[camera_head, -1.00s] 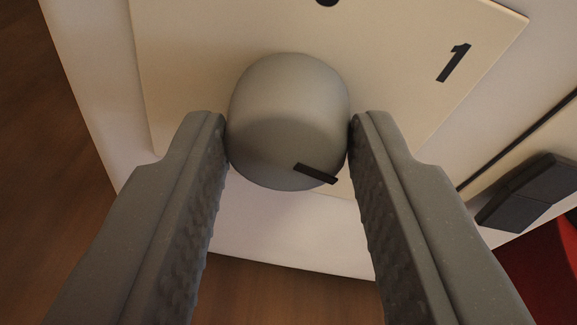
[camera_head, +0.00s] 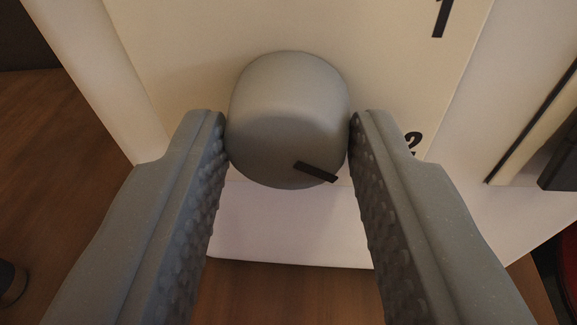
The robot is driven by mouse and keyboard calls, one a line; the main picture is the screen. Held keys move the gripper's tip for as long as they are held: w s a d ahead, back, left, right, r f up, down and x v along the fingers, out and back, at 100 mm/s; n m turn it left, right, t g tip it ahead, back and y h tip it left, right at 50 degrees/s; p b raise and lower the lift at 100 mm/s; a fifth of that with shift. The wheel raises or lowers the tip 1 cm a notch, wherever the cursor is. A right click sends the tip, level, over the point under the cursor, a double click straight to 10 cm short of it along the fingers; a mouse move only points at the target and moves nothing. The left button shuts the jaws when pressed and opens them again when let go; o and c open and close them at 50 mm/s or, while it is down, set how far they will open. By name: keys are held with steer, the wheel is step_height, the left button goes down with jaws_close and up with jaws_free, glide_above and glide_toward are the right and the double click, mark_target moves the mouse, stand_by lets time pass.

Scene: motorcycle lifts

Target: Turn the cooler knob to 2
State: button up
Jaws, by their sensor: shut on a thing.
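The cooler knob (camera_head: 288,110) is a round grey knob on a cream panel (camera_head: 190,60). A dark pointer mark (camera_head: 316,172) on its face points to the lower right. My gripper (camera_head: 289,135) is shut on the knob, with one finger touching its left side and the other its right side. The number 1 (camera_head: 440,17) shows at the top right of the panel, cut by the frame edge. The number 2 (camera_head: 412,143) shows to the right of the knob, partly hidden behind my right finger. The pointer mark is directed somewhat below the 2.
The panel sits on a white housing (camera_head: 290,225). A dark slot and a dark block (camera_head: 560,165) are at the right edge. Brown wooden floor (camera_head: 70,170) shows at the left and below. A small dark object (camera_head: 10,282) is at the lower left.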

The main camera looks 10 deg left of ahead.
steer(key=o, duration=1)
steer(key=shift+w+f, duration=0.1)
steer(key=shift+w, duration=0.05)
steer(key=b+v, duration=0.2)
steer(key=v, duration=0.5)
steer(key=shift+s, duration=0.3)
